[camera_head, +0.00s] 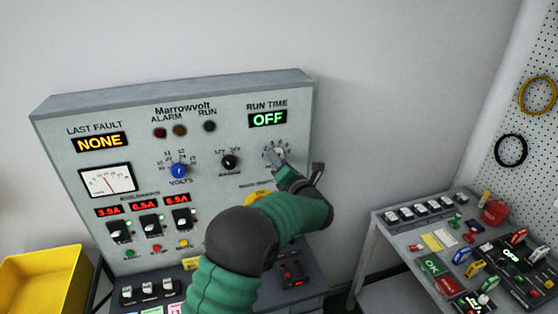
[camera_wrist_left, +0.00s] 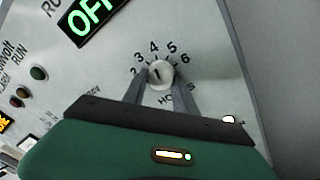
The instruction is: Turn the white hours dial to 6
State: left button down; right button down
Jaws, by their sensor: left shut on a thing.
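The white hours dial (camera_wrist_left: 160,74) is a round knob with the numbers 2 to 6 visible in an arc around it and HOURS lettered below. A short dark mark shows on its face, but which number it points to is too small to tell. My left gripper (camera_wrist_left: 160,78) is shut on the dial, one finger on each side. In the head view my left gripper (camera_head: 273,157) covers part of the dial, under the RUN TIME display (camera_head: 268,119), which reads OFF in green. My right gripper is not in view.
The grey panel (camera_head: 225,85) also bears a blue volts knob (camera_head: 178,170), a black range knob (camera_head: 230,161) and several switches. My left arm hides part of the panel's lower right. A yellow bin (camera_head: 42,280) stands at left; a cluttered side table (camera_head: 395,243) stands at right.

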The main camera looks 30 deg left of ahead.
pick_arm(q)
jog(key=shift+w+d+r, duration=0.15)
jog(key=shift+d+r, duration=0.05)
jog(key=shift+r, duration=0.25)
jog(key=m+t+p, duration=0.1)
jog(key=m, duration=0.9)
jog(key=m+t+h+p, duration=0.1)
jog(key=m, duration=0.9)
jog(key=m+p, duration=0.1)
jog(key=m, duration=0.9)
jog(key=shift+s+f+t+h, duration=0.2)
jog(key=shift+s+t+h, duration=0.1)
jog(key=shift+t, duration=0.1)
jog(key=shift+f+m, duration=0.1)
jog(key=shift+m, duration=0.3)
